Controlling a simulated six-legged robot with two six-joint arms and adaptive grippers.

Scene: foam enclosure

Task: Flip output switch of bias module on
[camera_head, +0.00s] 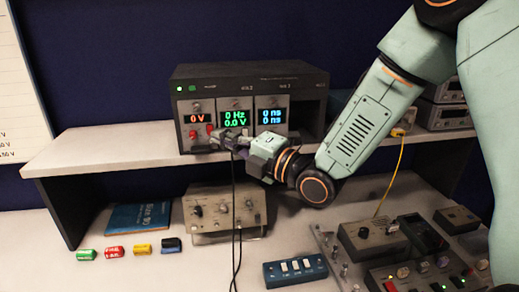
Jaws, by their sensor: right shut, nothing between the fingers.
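A dark rack unit (300,78) stands on the shelf with three lit modules. The left module (197,104) has an orange display reading 0 V and red parts low on its face; it appears to be the bias module. My right gripper (217,138) is shut and empty, pointing left at the lower edge of the left and middle modules. It hides part of that area; I cannot tell whether it touches a switch. My left gripper is not in view.
The shelf (110,150) runs under the rack. Below are a beige instrument (225,212) with dark cables, a blue book (138,216), several small coloured cylinders (114,251), a blue switch box (295,270) and a control panel (400,255) at right.

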